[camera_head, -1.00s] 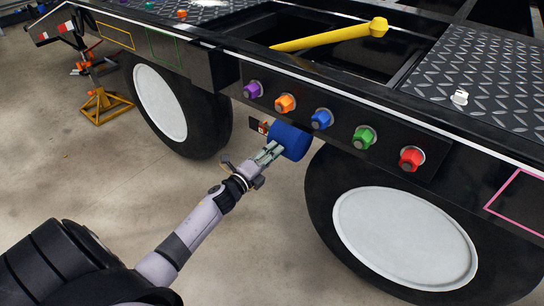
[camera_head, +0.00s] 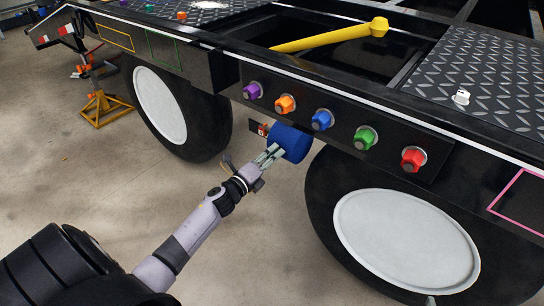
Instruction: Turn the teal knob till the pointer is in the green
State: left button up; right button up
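I see no knob that is clearly teal and no pointer or green zone that I can read. A blue cylinder (camera_head: 291,143) sits below the trailer's side panel, between the two wheels. My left gripper (camera_head: 270,153) is at the cylinder's near left side, its fingertips at or against it. I cannot tell whether the fingers grip it. A small dark plate with an orange-red part (camera_head: 261,129) shows just left of the cylinder; its details are too small to read. My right gripper is not in view.
A black panel above carries purple (camera_head: 252,90), orange (camera_head: 285,104), blue (camera_head: 321,120), green (camera_head: 365,138) and red (camera_head: 413,159) knobs. Trailer wheels (camera_head: 160,104) (camera_head: 405,240) flank the cylinder. A yellow bar (camera_head: 330,38) lies on the frame.

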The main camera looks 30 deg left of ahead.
pick_arm(q)
jog(key=o, duration=0.5)
jog(key=s, duration=0.8)
jog(key=s+a, duration=0.1)
jog(key=s, duration=0.3)
jog(key=shift+d, duration=0.1)
